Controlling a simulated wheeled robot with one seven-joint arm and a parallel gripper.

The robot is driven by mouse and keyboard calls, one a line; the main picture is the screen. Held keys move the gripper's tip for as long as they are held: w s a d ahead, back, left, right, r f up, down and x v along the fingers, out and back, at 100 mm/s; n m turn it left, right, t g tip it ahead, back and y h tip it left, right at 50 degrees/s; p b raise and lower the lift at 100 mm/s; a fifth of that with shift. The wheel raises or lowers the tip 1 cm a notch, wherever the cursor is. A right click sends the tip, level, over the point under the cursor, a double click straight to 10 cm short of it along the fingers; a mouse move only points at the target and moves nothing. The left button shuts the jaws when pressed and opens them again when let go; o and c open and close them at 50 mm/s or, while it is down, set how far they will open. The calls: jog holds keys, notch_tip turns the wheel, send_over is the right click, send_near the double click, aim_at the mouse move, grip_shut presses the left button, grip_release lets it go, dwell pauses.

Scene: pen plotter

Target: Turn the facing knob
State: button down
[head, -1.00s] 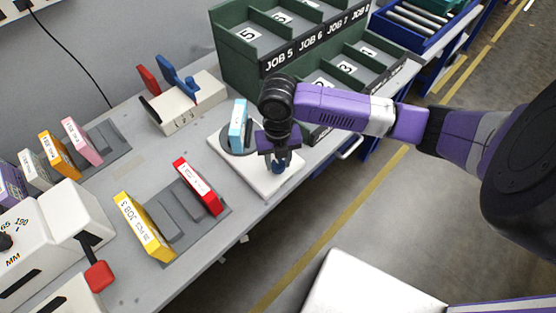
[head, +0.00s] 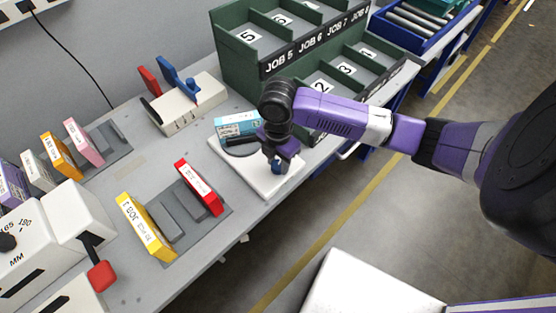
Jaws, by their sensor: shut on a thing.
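My gripper (head: 279,163) points down over the front right part of a white base plate (head: 258,183). It is shut on a small blue knob (head: 278,169), which my fingers partly cover. A light blue box (head: 237,124) stands on a dark round turntable (head: 238,150) at the back of the same plate. The box's long face now runs across the picture, and its right end is close to my wrist.
A red box (head: 198,187) and a yellow box (head: 146,227) stand on a grey rack to the left. A green job bin (head: 290,64) stands behind. A beige block with red and blue levers (head: 187,112) is at the back left.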

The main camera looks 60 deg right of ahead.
aim_at(278, 164)
jog(key=shift+d+r+m, duration=0.1)
jog(key=shift+m, duration=1.4)
jog(key=c, duration=0.9)
grip_release()
jog(key=shift+r, duration=3.9)
jog(key=shift+w, duration=0.1)
